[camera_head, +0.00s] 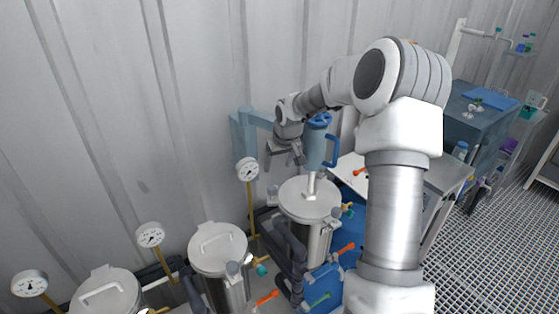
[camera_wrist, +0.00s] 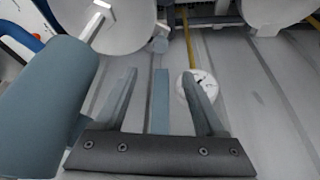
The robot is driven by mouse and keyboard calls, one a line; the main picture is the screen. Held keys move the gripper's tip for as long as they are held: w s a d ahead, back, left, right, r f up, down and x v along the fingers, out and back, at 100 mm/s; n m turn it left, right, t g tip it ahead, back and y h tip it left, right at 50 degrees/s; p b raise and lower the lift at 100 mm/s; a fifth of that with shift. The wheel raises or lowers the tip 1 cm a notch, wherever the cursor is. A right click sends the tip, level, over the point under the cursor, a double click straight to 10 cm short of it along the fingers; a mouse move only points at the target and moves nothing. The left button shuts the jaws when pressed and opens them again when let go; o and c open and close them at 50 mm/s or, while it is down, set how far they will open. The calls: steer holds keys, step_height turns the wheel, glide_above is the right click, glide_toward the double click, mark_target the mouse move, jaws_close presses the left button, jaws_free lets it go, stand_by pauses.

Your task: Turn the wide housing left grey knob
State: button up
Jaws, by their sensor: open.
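My gripper (camera_head: 284,157) is open and empty, high beside the blue cylindrical unit (camera_head: 315,148) above the right steel vessel (camera_head: 305,235). In the wrist view my gripper (camera_wrist: 160,75) has its fingers spread, with a blue-grey bar showing between them. A small grey knob (camera_head: 273,194) sits at the left edge of the right vessel's lid, below the gripper and apart from it. In the wrist view a grey knob (camera_wrist: 160,45) shows beside a lid, beyond the fingertips. I cannot tell for sure which vessel is the wide housing.
The middle vessel (camera_head: 220,248) and left vessel (camera_head: 105,292) stand in a row along the corrugated wall. A round gauge (camera_head: 247,169) on a yellow pipe stands left of the gripper. Orange-handled valves (camera_head: 268,297) are low in front. Grating floor is clear at right.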

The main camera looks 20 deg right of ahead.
steer(key=shift+v, duration=1.35)
